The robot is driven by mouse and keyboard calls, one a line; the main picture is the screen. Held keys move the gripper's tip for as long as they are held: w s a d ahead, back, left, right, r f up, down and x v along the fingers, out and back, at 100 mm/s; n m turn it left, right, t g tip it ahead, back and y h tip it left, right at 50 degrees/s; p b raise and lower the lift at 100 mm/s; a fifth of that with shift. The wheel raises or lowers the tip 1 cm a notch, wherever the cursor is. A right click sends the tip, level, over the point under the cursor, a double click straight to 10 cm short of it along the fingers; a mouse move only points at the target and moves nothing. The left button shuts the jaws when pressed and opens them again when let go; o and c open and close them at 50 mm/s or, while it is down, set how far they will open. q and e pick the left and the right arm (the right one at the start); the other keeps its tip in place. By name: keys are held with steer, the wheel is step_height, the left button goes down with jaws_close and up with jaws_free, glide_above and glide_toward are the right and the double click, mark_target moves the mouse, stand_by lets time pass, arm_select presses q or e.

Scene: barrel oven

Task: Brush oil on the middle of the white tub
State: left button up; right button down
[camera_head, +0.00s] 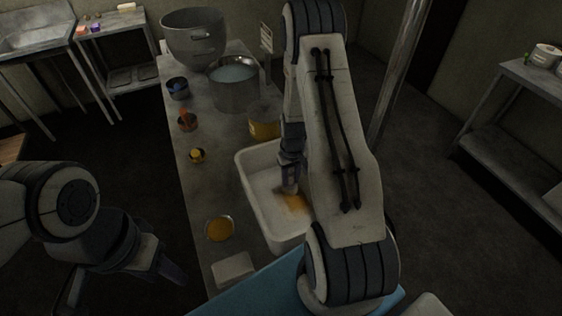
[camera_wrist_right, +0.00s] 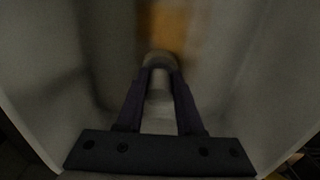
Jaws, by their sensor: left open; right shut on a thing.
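The white tub (camera_head: 247,178) stands on the long table, and its walls fill the right wrist view (camera_wrist_right: 50,60). An orange-brown oily patch (camera_head: 296,203) lies on the tub floor near its middle; it also shows in the right wrist view (camera_wrist_right: 168,28). My right gripper (camera_head: 289,172) is inside the tub, shut on a pale, rounded brush handle (camera_wrist_right: 158,85). The brush's lower end is at the patch's edge; its bristles cannot be made out. My left gripper (camera_head: 122,278) is open and empty, off the table's left side.
On the table are a bowl of orange liquid (camera_head: 220,229), a white block (camera_head: 234,269), small cups (camera_head: 187,121), a jar of yellow liquid (camera_head: 264,126), a metal pot (camera_head: 236,92) and a large pot (camera_head: 194,40). My right arm hides the tub's right side.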

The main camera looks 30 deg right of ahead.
mark_target(292, 176)
steer(key=r, duration=0.2)
steer(key=r+p, duration=0.1)
steer(key=shift+s+r, duration=0.15)
steer(key=shift+s, duration=0.1)
steer(key=shift+w+r+p, duration=0.1)
steer(key=shift+r+p, duration=0.15)
steer(key=shift+p, duration=0.1)
arm_select(q)
steer(key=shift+s+d+r+p, duration=0.1)
steer(key=shift+d+r+p, duration=0.1)
steer(key=shift+r+p, duration=0.9)
steer(key=shift+d+r+p, duration=0.15)
steer(key=shift+r+p, duration=0.25)
steer(key=shift+r, duration=1.3)
arm_select(e)
steer(key=shift+r, duration=2)
arm_select(q)
steer(key=shift+r, duration=0.1)
arm_select(e)
steer(key=shift+r, duration=0.1)
